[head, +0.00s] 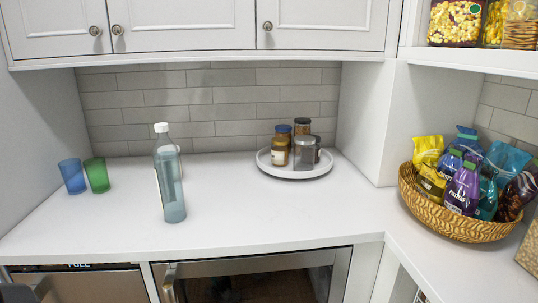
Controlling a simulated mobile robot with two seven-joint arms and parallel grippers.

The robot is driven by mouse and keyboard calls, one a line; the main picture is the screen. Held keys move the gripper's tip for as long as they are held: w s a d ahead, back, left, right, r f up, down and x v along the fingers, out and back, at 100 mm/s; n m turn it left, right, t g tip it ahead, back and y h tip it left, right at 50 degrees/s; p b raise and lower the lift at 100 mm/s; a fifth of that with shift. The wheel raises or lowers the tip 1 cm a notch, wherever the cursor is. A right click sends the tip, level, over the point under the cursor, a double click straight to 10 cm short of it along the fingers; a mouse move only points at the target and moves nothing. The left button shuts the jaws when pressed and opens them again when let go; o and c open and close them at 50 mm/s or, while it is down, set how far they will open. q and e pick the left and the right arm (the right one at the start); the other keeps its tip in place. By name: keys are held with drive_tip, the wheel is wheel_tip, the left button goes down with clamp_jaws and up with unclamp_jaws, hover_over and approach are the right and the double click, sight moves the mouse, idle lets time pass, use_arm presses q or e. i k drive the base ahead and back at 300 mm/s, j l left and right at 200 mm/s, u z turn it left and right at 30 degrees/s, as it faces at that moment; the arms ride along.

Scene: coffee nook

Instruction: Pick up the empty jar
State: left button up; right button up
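Several jars stand together on a round white tray (262,164) on the counter, below the wall cabinets. A clear, greyish jar (304,154) with a grey lid stands at the front right of the group and looks empty. A jar with amber contents (279,153) stands to its left. A blue-lidded jar (284,131), a dark-lidded brown jar (302,126) and a partly hidden jar (317,149) stand behind and beside it. Neither of my grippers can be made out in the head view.
A tall blue-tinted bottle (169,180) with a white cap stands left of the tray. Blue (72,177) and green (96,175) cups stand at the far left. A woven basket (445,220) of bagged snacks sits at right. The counter (270,215) before the tray is clear.

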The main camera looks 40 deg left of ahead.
sight(304, 146)
drive_tip(key=u, duration=0.95)
